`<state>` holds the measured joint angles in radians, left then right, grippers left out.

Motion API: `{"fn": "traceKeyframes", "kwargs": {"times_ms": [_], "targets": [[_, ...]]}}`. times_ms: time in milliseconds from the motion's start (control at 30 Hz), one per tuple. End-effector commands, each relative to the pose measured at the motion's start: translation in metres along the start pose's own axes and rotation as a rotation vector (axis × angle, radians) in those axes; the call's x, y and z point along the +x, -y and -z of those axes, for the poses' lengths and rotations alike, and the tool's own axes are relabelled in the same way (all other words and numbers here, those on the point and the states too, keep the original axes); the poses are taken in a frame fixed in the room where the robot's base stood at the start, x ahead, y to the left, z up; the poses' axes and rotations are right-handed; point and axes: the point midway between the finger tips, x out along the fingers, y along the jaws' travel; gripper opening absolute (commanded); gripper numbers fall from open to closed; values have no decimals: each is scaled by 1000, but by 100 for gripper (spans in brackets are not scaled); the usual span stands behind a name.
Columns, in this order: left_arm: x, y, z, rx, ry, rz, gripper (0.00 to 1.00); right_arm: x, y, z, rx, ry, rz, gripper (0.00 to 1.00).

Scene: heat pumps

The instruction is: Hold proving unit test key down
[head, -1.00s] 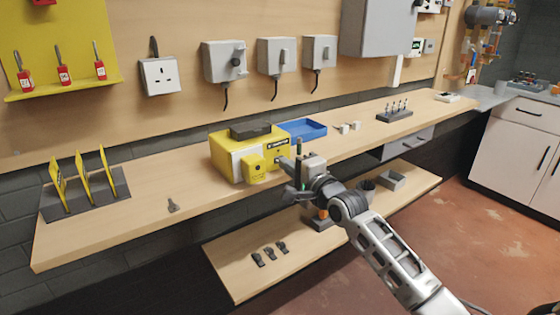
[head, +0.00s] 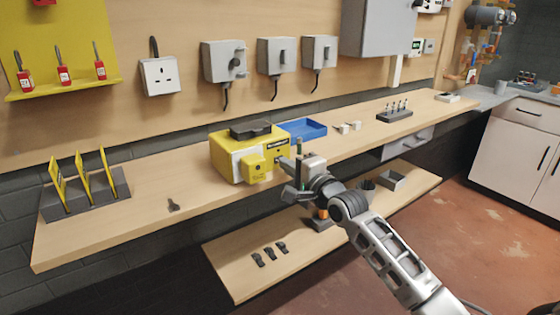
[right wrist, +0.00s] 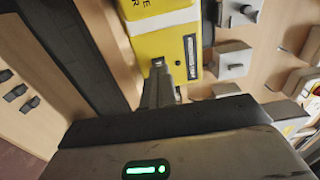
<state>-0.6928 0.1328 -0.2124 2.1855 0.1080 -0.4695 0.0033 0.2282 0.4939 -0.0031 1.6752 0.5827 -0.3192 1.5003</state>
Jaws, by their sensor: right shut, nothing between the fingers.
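The proving unit appears to be the yellow and white box (head: 226,158) on the bench, with a dark item on its top and a smaller yellow block on its front. My right gripper (head: 282,163) is shut and empty, its tips at the right part of the box's front. In the right wrist view the shut fingertips (right wrist: 158,64) meet the yellow face (right wrist: 150,45) below a dark label. I cannot tell whether they touch or press it. The test key itself is hidden or too small to make out. My left gripper is not in view.
A blue tray (head: 302,131) sits behind the box on the right. A lower shelf (head: 240,270) runs beneath. Bench left of the box is mostly clear.

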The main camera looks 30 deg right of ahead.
Motion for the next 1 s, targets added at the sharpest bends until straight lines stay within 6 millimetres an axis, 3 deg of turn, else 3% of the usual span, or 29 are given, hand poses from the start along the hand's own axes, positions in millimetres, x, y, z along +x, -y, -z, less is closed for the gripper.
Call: {"fn": "traceKeyframes", "kwargs": {"times_ms": [1000], "targets": [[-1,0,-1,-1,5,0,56,7,0,0,1,0,0,0]]}}
